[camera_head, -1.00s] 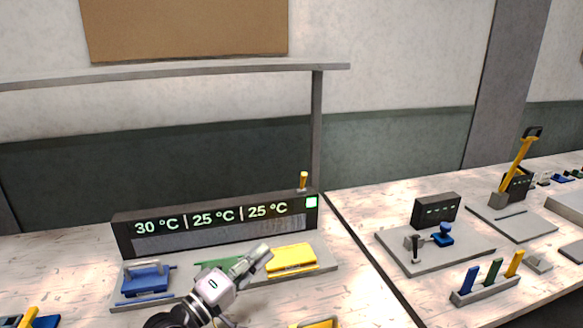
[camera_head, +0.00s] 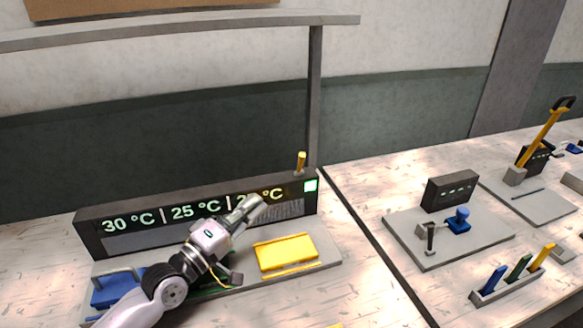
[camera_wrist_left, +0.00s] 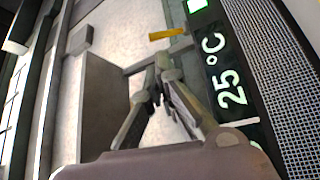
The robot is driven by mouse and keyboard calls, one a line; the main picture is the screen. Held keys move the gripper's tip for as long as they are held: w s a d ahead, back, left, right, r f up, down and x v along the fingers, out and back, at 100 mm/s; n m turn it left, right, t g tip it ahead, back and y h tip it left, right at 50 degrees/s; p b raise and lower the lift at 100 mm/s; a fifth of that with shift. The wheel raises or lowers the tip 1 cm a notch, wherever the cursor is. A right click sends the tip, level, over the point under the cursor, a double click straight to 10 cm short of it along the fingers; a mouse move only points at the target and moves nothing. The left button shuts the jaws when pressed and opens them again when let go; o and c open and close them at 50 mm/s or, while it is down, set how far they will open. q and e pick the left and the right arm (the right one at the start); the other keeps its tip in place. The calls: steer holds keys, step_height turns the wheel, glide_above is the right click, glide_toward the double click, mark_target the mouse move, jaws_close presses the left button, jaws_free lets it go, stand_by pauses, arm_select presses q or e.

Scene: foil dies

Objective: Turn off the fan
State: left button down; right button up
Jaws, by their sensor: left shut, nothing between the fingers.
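A long dark unit (camera_head: 90,224) with a mesh front and a "30 °C | 25 °C | 25 °C" display stands at the back of the near table. A green lit square (camera_head: 311,185) is at its right end, and a yellow lever (camera_head: 301,162) stands upright on top there. My left gripper (camera_head: 256,204) is shut and empty in front of the display, partly covering the right reading, below and left of the lever. In the left wrist view, the fingers (camera_wrist_left: 158,68) point toward the yellow lever (camera_wrist_left: 167,33), apart from it. The green square (camera_wrist_left: 197,4) shows at the top edge.
A yellow block (camera_head: 285,252) lies on a grey base in front of the unit. A blue block (camera_head: 115,288) and a green one are partly hidden by my arm. A post (camera_head: 315,95) and shelf rise behind. Grey stations with a blue knob (camera_head: 459,221) stand right.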

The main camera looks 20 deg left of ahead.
arm_select(q)
glide_toward(299, 162)
steer(key=x, duration=0.5)
steer(key=shift+w+d+r, duration=0.15)
steer(key=shift+w+d, duration=0.05)
steer(key=shift+w, duration=0.15)
steer(key=shift+w+d+r, duration=0.15)
steer(key=shift+w+d, duration=0.15)
steer(key=shift+w, duration=0.3)
arm_select(e)
steer(key=shift+w+a, duration=0.35)
steer(key=shift+w, duration=0.1)
